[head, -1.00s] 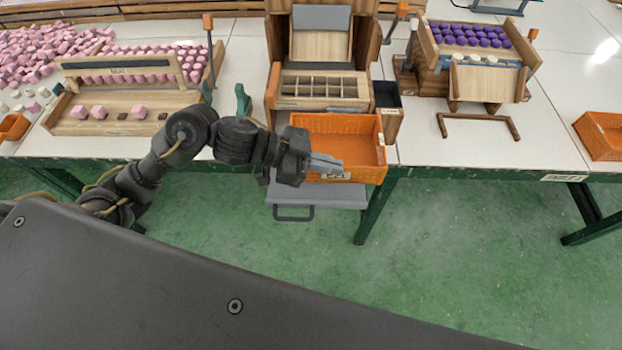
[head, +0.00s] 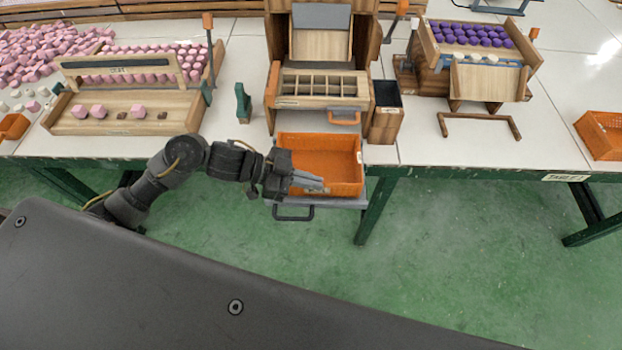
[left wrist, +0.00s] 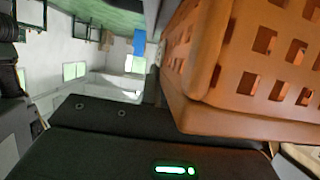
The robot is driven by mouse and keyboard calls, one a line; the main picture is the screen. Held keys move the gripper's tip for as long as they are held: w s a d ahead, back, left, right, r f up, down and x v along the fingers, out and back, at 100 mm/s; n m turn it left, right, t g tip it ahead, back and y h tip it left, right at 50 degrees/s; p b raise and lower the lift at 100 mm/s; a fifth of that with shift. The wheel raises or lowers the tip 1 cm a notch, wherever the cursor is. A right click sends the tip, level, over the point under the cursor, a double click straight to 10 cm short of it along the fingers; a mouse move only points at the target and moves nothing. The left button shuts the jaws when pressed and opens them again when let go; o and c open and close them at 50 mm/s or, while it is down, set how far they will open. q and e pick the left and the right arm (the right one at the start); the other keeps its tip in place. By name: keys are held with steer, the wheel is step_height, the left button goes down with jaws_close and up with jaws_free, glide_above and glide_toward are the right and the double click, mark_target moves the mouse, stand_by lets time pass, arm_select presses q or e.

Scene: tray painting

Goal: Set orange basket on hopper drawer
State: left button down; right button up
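The orange basket (head: 350,186) is in the middle of the head view, in front of the wooden hopper (head: 321,45). It looks level and overlaps the grey hopper drawer (head: 335,203), whose dark handle (head: 293,214) shows below. I cannot tell whether the basket touches the drawer. My left gripper (head: 308,182) is at the basket's front wall and appears shut on its rim, partly covering the label. In the left wrist view the basket's perforated wall (left wrist: 245,50) fills the right side; the fingertips are not clear there. My right gripper is not in view.
A divided wooden tray (head: 318,84) with an orange handle juts from the hopper above the basket. A dark-topped wooden bin (head: 386,110) stands right of it. Another orange basket (head: 603,134) is at the far right. A green table leg (head: 375,212) stands right of the drawer.

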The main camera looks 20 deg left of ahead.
arm_select(q)
steer(key=shift+f, duration=0.1)
steer(key=c, duration=1.6)
jaws_free()
steer(key=shift+c, duration=0.2)
steer(key=shift+a, duration=0.15)
steer(key=b+v, duration=0.1)
steer(key=v, duration=1.1)
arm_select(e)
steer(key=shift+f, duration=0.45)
arm_select(q)
steer(key=shift+s+d, duration=0.1)
steer(key=shift+d, duration=0.1)
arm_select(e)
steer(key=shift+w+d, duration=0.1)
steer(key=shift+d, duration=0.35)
